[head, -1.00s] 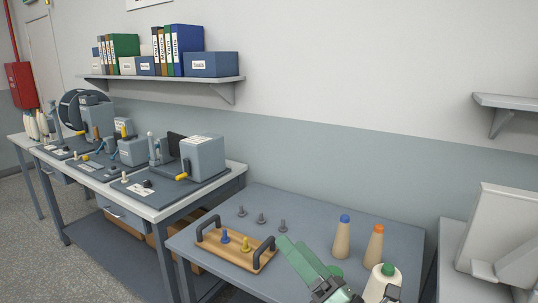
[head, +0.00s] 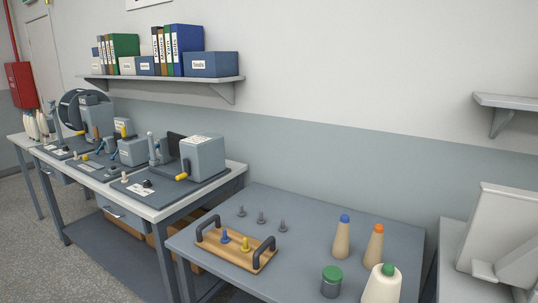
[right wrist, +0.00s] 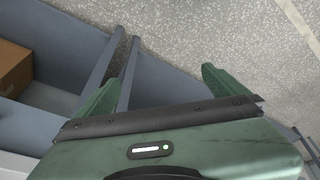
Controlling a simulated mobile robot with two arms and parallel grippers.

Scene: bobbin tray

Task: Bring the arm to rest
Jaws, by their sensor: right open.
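My right gripper (right wrist: 160,95) shows in the right wrist view with its two green fingers spread wide and nothing between them. It points down over the speckled floor and blue-grey table legs. Neither gripper is in the head view. Several grey pegs (head: 262,218) stand behind the tray. A dark jar with a green lid (head: 331,281) stands near the table's front right.
Cones with blue (head: 342,238), orange (head: 374,246) and green (head: 381,285) tops stand at the table's right. A bench with machines (head: 202,158) is at the left. A cardboard box (right wrist: 12,68) lies low beside the right gripper. The table's middle is clear.

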